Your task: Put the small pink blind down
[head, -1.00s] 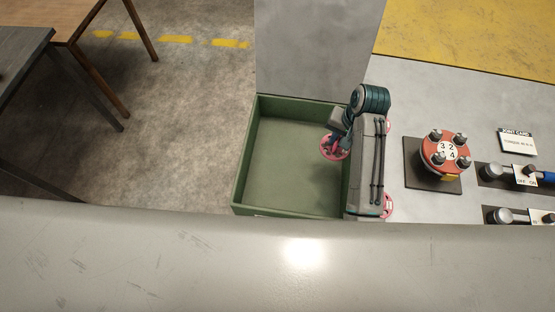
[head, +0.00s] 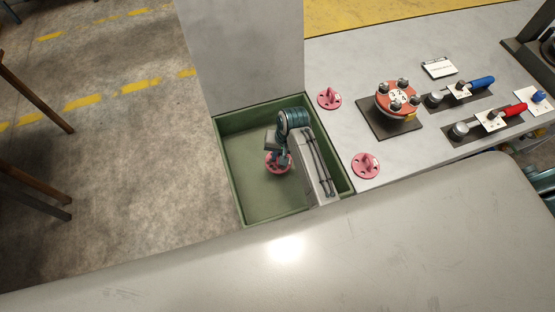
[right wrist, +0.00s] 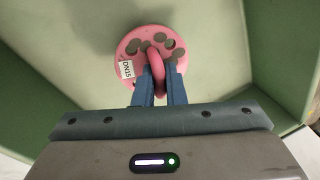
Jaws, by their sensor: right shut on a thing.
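The small pink blind (head: 271,164) is a round flange with several holes and a raised loop handle. It is in the green tray (head: 236,191), inside its walls. My right gripper (head: 281,158) is shut on its handle from above and partly hides it. In the right wrist view, the blind (right wrist: 136,42) shows a "DN15" label, and the blue fingers (right wrist: 158,76) clasp the loop. I cannot tell whether the blind touches the tray floor. My left gripper is not in view.
Two more pink blinds, one farther back (head: 327,101) and one nearer (head: 366,172), lie on the grey bench right of the tray. An orange bolted flange (head: 398,98) and levers with blue (head: 481,83) and red (head: 513,110) handles stand beyond.

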